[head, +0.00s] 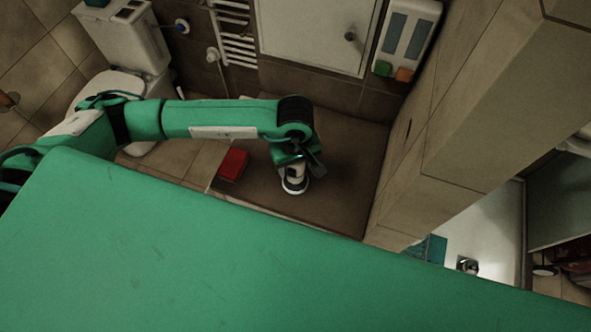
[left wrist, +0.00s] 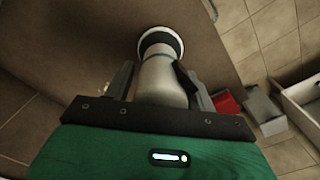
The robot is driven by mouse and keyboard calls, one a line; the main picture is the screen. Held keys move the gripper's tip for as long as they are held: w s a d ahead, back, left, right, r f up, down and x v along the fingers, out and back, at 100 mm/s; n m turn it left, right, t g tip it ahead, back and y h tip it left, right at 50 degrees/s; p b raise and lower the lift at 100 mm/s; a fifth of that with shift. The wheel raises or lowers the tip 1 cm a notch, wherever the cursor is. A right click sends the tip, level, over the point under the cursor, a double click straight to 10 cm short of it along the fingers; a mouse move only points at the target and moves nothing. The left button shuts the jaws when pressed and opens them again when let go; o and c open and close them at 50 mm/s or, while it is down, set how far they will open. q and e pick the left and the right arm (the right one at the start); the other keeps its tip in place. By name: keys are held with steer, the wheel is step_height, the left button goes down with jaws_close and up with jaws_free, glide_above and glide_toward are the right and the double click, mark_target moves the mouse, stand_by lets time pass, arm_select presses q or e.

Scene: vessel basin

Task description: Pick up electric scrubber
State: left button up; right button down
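The electric scrubber (head: 294,183) has a pale body and a round white head with a dark ring. In the head view it is below my left gripper (head: 290,158), over the brown ledge. In the left wrist view, the scrubber (left wrist: 160,77) points away between the two fingers of my left gripper (left wrist: 161,80). The fingers lie against both sides of its body with no clear gap. The scrubber's near end is hidden by the gripper. I cannot tell whether its head touches the ledge. My right gripper is not in view.
A red box (head: 233,164) lies on the brown ledge (head: 345,185), left of the scrubber. A tiled wall block (head: 480,115) bounds the ledge on the right. A toilet (head: 125,45) and a towel radiator (head: 233,35) stand behind. The ledge right of the scrubber is clear.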

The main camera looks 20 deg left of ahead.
arm_select(q)
steer(key=c, duration=0.7)
steer(key=shift+r, duration=0.15)
